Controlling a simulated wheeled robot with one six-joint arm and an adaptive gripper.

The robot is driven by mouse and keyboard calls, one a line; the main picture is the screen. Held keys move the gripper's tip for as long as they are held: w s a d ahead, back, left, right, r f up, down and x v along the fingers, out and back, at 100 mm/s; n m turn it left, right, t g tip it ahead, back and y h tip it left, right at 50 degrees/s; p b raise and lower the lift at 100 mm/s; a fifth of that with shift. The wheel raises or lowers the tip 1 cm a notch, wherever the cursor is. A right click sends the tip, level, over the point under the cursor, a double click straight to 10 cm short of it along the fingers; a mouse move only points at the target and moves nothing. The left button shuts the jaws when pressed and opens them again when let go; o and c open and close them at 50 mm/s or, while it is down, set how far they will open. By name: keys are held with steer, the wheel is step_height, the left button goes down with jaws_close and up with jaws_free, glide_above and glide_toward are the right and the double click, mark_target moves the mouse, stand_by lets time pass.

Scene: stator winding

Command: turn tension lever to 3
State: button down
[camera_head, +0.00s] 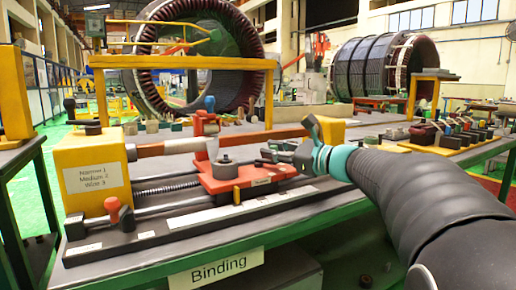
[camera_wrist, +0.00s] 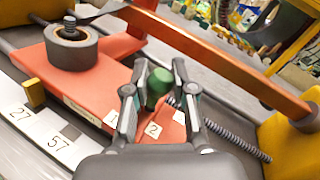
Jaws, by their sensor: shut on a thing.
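The tension lever's green knob (camera_wrist: 159,82) is between the two fingers of my gripper (camera_wrist: 160,76) in the wrist view, and the gripper is shut on it. The lever sits on the red carriage (camera_wrist: 95,85), which also shows in the head view (camera_head: 232,181). Label 1 (camera_wrist: 115,121) is left of the knob and label 2 (camera_wrist: 153,130) is just below it. A third white label (camera_wrist: 180,117) is partly hidden by the right finger, and its number is unreadable. In the head view my gripper (camera_head: 268,156) reaches the carriage's right end; the knob is not distinguishable there.
A dark round spool (camera_wrist: 71,48) stands on the carriage. A long reddish-brown bar (camera_wrist: 215,62) passes close behind my gripper, and a threaded rod (camera_wrist: 235,140) runs to the right. A yellow block (camera_head: 92,172) with a red-knobbed lever (camera_head: 113,205) stands left.

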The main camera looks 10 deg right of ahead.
mark_target(274, 147)
steer(key=n+g+y, duration=0.1)
steer(key=g, duration=0.1)
steer(key=w+n+g+y, duration=0.1)
steer(key=n+g+y, duration=0.1)
steer(key=d+n+g+y, duration=0.1)
steer(key=shift+w+f+n+g, duration=0.15)
steer(key=shift+w+n+g, duration=0.15)
steer(key=shift+w+g, duration=0.1)
steer(key=shift+w+n+g+y, duration=0.3)
steer(key=shift+n+g, duration=0.5)
steer(key=shift+g, duration=0.4)
steer(key=shift+w+n+g+y, duration=0.2)
steer(key=shift+n+g+y, duration=0.15)
steer(key=shift+n+g, duration=0.65)
steer(key=shift+w+n+g+y, duration=0.3)
steer(key=shift+n+g, duration=0.3)
steer(key=shift+g, duration=0.8)
steer(key=c, duration=1)
jaws_free()
steer(key=shift+a, duration=0.1)
steer(key=shift+o, duration=0.2)
steer(key=shift+r, duration=0.25)
step_height(274, 147, up, 10)
steer(key=shift+f, duration=0.15)
